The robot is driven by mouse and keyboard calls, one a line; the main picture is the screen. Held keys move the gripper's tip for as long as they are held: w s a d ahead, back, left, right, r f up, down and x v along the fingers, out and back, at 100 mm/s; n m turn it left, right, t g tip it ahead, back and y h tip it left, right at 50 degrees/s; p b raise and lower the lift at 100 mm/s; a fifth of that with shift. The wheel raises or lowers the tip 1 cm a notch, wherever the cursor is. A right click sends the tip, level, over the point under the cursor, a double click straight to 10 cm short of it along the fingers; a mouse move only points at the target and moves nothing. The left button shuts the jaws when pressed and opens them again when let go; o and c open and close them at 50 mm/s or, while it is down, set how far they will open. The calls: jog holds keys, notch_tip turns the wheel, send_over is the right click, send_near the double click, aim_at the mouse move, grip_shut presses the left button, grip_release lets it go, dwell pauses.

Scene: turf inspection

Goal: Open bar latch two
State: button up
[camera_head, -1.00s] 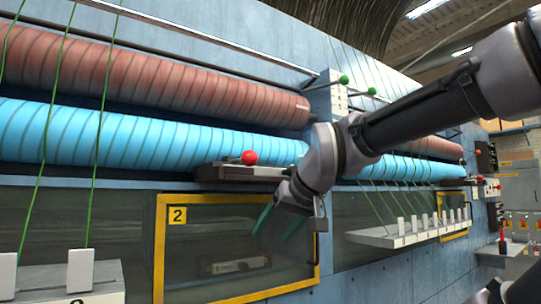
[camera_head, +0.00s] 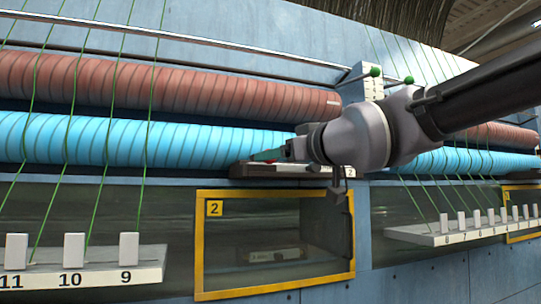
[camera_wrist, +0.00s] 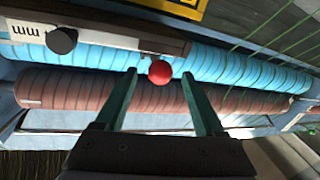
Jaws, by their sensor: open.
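The latch bar (camera_head: 240,171), a dark block with a light face, sits above window two (camera_head: 275,245) and below the blue roller. Its red ball knob (camera_wrist: 160,72) shows in the wrist view, between my two teal fingertips, with a gap on each side. I cannot tell how deep the ball sits between them. My gripper (camera_head: 268,155) is open and lies in front of the latch in the head view, with its fingers pointing left and mostly hiding the ball. In the wrist view my gripper (camera_wrist: 158,77) also shows open, near a black knob (camera_wrist: 62,40) on the latch block.
The blue roller (camera_head: 150,140) and red roller (camera_head: 160,82) run just behind the latch. Green threads pass down to numbered racks at left (camera_head: 85,272) and right (camera_head: 450,234). A post with green knobs (camera_head: 362,85) stands near my arm.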

jog(key=shift+x, duration=1.7)
grip_shut()
